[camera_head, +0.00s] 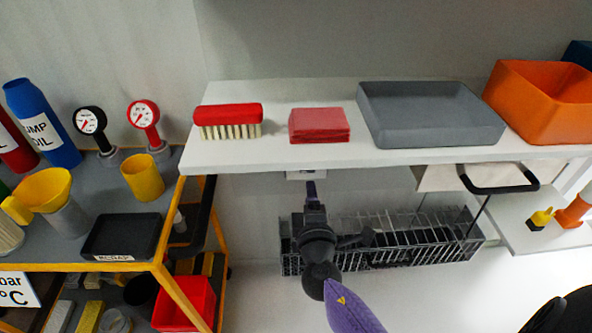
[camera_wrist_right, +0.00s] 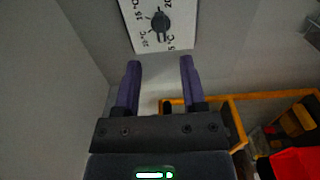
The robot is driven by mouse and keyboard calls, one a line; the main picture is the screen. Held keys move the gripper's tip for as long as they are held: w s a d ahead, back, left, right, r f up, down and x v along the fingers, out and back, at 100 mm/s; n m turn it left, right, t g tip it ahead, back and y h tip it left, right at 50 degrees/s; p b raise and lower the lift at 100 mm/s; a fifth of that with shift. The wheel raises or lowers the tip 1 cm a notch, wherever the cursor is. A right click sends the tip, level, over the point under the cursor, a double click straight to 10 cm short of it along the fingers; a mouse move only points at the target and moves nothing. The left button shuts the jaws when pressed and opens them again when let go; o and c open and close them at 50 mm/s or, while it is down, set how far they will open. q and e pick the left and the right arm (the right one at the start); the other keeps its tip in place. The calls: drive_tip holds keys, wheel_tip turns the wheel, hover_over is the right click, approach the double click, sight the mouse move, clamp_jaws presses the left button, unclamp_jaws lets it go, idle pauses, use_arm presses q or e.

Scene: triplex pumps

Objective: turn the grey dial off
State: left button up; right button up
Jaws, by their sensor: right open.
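The grey dial (camera_wrist_right: 160,22) is a dark grey round knob on a white plate (camera_wrist_right: 143,38) with temperature marks in °C, at the top of the right wrist view. In the head view only a small white edge, likely of this plate (camera_head: 297,175), shows under the shelf; the knob is hidden there. My right gripper (camera_wrist_right: 159,64) is open and empty. Its two purple fingers point toward the dial but end short of it, apart from the knob. In the head view the right gripper (camera_head: 311,190) is just below the shelf's front edge. My left gripper is not in view.
A white shelf (camera_head: 230,160) hangs above the gripper, with a red brush (camera_head: 228,116), red cloths (camera_head: 319,124), a grey tray (camera_head: 430,115) and an orange bin (camera_head: 540,100). A wire rack (camera_head: 430,245) is below. A yellow-framed cart (camera_head: 165,280) stands left.

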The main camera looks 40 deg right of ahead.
sight(308, 172)
drive_tip(key=b+x, duration=0.1)
drive_tip(key=x, duration=0.5)
drive_tip(key=shift+w+d, duration=0.25)
drive_tip(key=shift+d, duration=0.05)
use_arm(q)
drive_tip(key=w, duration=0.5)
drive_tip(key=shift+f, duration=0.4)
use_arm(e)
clamp_jaws()
